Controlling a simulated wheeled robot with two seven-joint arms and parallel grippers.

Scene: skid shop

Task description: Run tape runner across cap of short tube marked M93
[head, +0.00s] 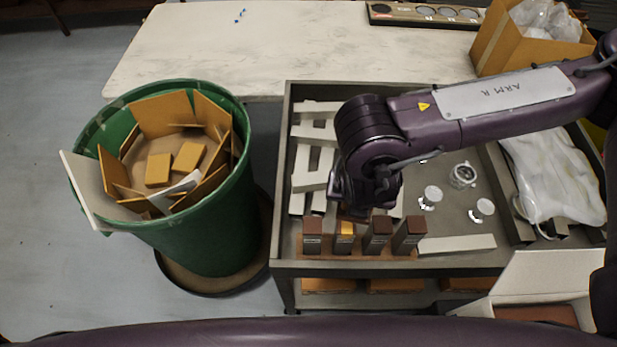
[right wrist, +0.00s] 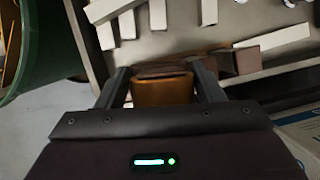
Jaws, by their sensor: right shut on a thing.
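Several short, brown, square upright pieces (head: 409,235) stand in a row along the front of the cart. They look like the short tubes, but their marks are too small to read, so I cannot tell which is M93. The second from the left has an orange-yellow upper part (head: 346,228). My right gripper (head: 356,205) is low over the row's left half, its fingertips partly hidden in the head view. In the right wrist view it is shut on an orange-brown block (right wrist: 162,89), probably the tape runner. Whether the block touches a tube is unclear. My left gripper is out of view.
The grey cart (head: 456,266) also holds pale bars (head: 318,108), silver round-topped pieces (head: 432,194) and a gauge-like piece (head: 463,175). A green bin (head: 205,240) with cardboard stands left. A pale table (head: 250,45) lies behind; an open white box (head: 545,280) is front right.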

